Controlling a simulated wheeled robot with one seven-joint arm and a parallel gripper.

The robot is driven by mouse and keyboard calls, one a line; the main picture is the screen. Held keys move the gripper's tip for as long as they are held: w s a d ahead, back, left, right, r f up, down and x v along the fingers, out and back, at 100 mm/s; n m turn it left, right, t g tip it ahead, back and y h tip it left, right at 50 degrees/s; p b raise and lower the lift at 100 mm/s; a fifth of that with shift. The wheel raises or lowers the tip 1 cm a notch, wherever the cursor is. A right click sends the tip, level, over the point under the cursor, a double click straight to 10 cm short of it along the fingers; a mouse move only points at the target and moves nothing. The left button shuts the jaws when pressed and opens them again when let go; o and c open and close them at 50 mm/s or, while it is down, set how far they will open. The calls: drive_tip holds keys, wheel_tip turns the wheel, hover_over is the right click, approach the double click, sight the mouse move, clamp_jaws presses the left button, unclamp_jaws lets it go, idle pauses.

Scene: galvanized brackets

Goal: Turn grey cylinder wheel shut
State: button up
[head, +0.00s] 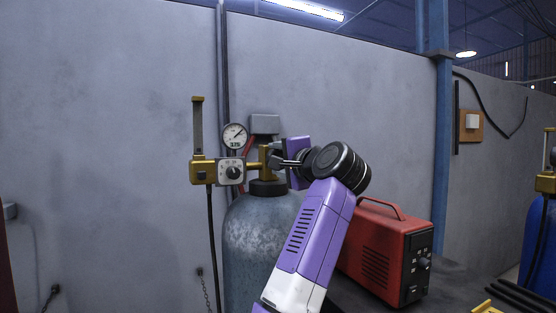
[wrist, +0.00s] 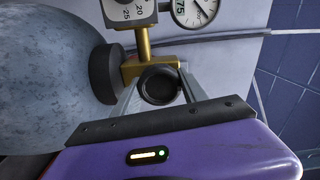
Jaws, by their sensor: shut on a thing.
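The grey cylinder (head: 258,235) stands upright against the wall, partly behind my arm; its mottled side also fills the left of the wrist view (wrist: 45,75). A brass valve (wrist: 150,66) sits at its neck. The round black wheel (wrist: 160,86) on the valve faces the wrist camera. My gripper (wrist: 160,92) is shut on the wheel, with one grey finger at each side of it. In the head view my gripper (head: 279,161) is at the valve from the right, and the wheel is mostly hidden there.
A brass regulator (head: 203,171) with a round gauge (head: 235,136) sticks out left of the valve. A red machine (head: 385,250) with a handle stands on a dark surface right of my arm. A blue cylinder (head: 540,240) stands at the far right.

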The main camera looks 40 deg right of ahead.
drive_tip(key=shift+d+f, duration=0.1)
drive_tip(key=o, duration=1.4)
drive_tip(key=shift+c, duration=0.2)
drive_tip(key=shift+s, duration=0.1)
drive_tip(key=b+v, duration=0.2)
drive_tip(key=v, duration=0.5)
drive_tip(key=shift+s+b, duration=0.3)
